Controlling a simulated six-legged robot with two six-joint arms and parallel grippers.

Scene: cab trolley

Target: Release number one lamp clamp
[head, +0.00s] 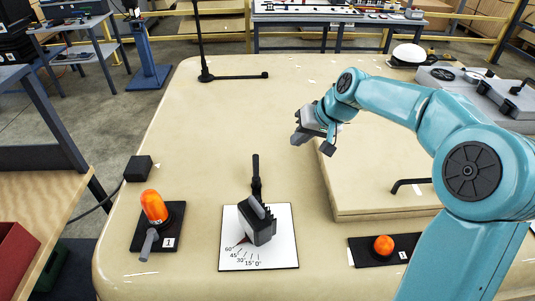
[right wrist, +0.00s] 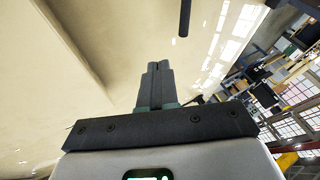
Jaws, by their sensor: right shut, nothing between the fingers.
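The number one lamp (head: 154,206) is an orange capsule on a black plate (head: 172,238) marked 1, at the front left of the cream table. A grey lever (head: 149,244), which looks like its clamp, sticks out toward the front edge. My right gripper (head: 297,139) is above the middle of the table, well to the right of and beyond the lamp. Its fingers (right wrist: 156,82) are together in the right wrist view, with nothing between them. My left gripper is not in view.
A grey and black device (head: 260,224) stands on a white angle scale (head: 283,256). Another orange lamp (head: 383,244) sits on a black plate at front right. A raised cream panel (head: 375,200) with a black handle lies right. A black stand (head: 204,72) is at the back.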

